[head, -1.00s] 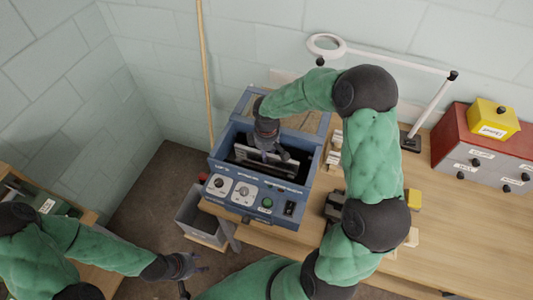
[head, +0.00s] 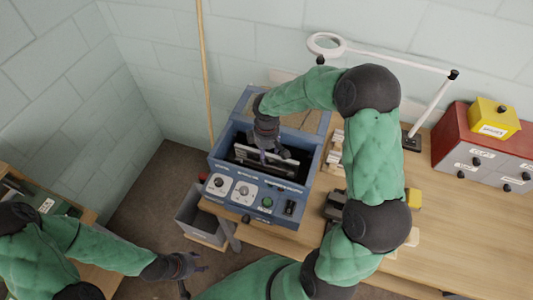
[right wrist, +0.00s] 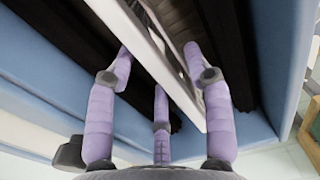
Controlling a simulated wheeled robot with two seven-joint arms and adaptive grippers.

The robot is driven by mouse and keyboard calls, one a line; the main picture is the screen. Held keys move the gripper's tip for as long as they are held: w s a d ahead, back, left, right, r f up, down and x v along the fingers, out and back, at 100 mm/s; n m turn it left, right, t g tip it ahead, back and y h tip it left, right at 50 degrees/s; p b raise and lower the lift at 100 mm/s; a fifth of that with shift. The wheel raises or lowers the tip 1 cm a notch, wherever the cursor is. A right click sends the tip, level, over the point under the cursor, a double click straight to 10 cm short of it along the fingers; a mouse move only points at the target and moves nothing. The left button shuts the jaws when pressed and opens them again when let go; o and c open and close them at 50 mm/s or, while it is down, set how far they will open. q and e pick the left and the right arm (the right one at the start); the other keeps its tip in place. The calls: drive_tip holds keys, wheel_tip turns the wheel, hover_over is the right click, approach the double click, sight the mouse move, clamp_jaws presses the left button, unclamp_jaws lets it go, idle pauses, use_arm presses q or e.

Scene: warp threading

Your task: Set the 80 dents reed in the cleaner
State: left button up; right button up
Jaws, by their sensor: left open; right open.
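The blue cleaner (head: 222,164) stands on the wooden bench with its lid raised at the back. The reed (head: 272,157), a pale framed strip, is inside the cleaner's open well; its dent count cannot be read. My right gripper (head: 274,150) reaches down into the well at the reed. In the right wrist view the reed (right wrist: 150,45) runs between the open purple fingers (right wrist: 165,75), with dark strips on both sides of it; contact cannot be told. My left gripper (head: 192,263) is open and empty, low at the left above the floor, away from the cleaner.
A grey bin (head: 200,215) stands below the bench's left end. A red drawer cabinet (head: 475,140) with a yellow box (head: 488,118) is at the right. A white magnifier lamp (head: 326,45) stands behind. Small pale blocks (head: 335,157) lie beside the cleaner. The bench's right part (head: 455,220) is clear.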

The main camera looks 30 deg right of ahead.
wheel_tip(320, 180, up, 11)
idle(0.4)
